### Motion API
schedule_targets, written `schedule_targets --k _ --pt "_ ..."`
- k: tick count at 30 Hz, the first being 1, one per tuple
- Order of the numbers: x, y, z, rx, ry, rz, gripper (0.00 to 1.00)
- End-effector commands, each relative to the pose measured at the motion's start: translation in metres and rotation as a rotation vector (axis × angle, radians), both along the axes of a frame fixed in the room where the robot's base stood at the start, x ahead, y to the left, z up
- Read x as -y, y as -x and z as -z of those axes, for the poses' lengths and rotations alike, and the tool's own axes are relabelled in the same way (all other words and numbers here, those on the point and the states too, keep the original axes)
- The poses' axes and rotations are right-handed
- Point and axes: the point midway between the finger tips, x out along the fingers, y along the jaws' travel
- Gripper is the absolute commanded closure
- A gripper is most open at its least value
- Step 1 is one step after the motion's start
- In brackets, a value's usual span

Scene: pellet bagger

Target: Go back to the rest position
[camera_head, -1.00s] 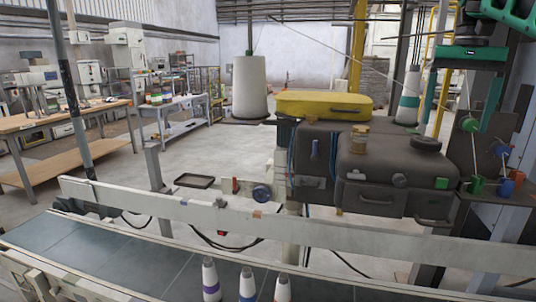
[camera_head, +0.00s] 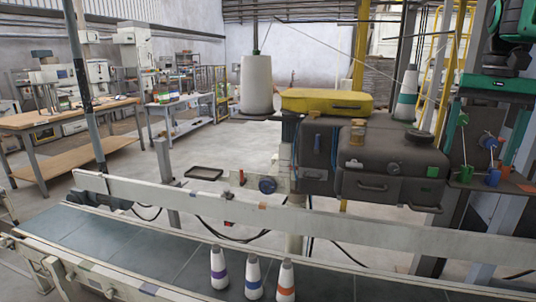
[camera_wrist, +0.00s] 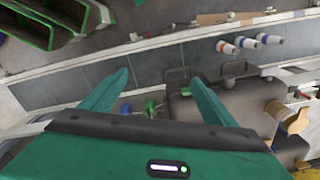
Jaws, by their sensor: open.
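My gripper (camera_wrist: 158,75) shows in the wrist view with its two teal fingers spread wide apart. Nothing is held between the fingers. Beyond them lie a grey belt surface, a dark machine housing and a small green part, all apart from the fingers as far as I can tell.
Several white cones with coloured bands, one purple (camera_head: 218,268), stand on the conveyor belt (camera_head: 130,255). A pale rail (camera_head: 330,223) runs behind them. Beyond it stand a dark machine (camera_head: 395,180) and a yellow case (camera_head: 327,102). Workbenches (camera_head: 60,118) are at left; open floor lies between.

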Motion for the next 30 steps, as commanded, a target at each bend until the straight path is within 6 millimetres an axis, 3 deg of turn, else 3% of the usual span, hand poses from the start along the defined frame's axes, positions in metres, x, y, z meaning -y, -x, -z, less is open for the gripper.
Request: schedule_targets --k 5,11,21,25,30 --pt "0.002 0.041 0.040 -0.003 -0.002 -0.004 0.20" --pt "-0.004 0.105 0.108 -0.004 -0.004 -0.025 0.20" --pt "-0.033 0.213 0.223 -0.006 -0.003 -0.069 0.20" --pt "-0.041 0.235 0.246 -0.005 -0.002 -0.081 0.20" --pt "-0.045 0.243 0.255 -0.005 -0.001 -0.084 0.20"
